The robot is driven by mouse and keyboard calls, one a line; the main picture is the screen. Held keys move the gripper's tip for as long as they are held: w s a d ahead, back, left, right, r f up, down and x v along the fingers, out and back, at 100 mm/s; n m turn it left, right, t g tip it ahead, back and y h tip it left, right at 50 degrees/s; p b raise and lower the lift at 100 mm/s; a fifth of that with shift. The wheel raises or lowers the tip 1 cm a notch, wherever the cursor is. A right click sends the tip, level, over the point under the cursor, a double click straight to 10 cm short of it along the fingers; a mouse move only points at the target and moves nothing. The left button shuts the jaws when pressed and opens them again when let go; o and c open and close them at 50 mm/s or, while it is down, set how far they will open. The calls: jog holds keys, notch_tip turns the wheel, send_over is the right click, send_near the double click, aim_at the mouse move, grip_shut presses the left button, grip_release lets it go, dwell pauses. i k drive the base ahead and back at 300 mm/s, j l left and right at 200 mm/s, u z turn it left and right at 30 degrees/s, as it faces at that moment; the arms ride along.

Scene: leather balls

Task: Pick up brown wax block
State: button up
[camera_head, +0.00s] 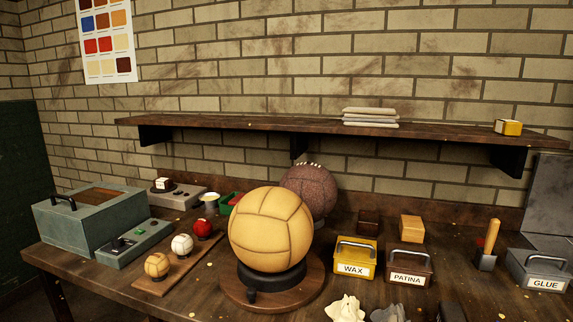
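A dark brown block (369,222), which looks like the brown wax block, sits on the workbench (190,289) behind the yellow box labelled WAX (353,270). The WAX box stands just in front of it. A lighter tan block (411,229) sits to its right, behind the dark box labelled PATINA (407,279). My gripper is not in view.
A large tan leather ball (270,229) rests on a round stand left of the blocks, with a dark red-brown ball (309,188) behind it. A wooden-handled tool (490,246) and GLUE box (540,270) are at right. A shelf (230,123) overhangs the back.

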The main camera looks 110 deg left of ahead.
aim_at(164, 184)
jog(key=k+l+u, duration=0.25)
jog(key=k+u, duration=0.2)
jog(key=k+l+u, duration=0.15)
jog(key=k+u, duration=0.25)
jog(key=u, duration=2.3)
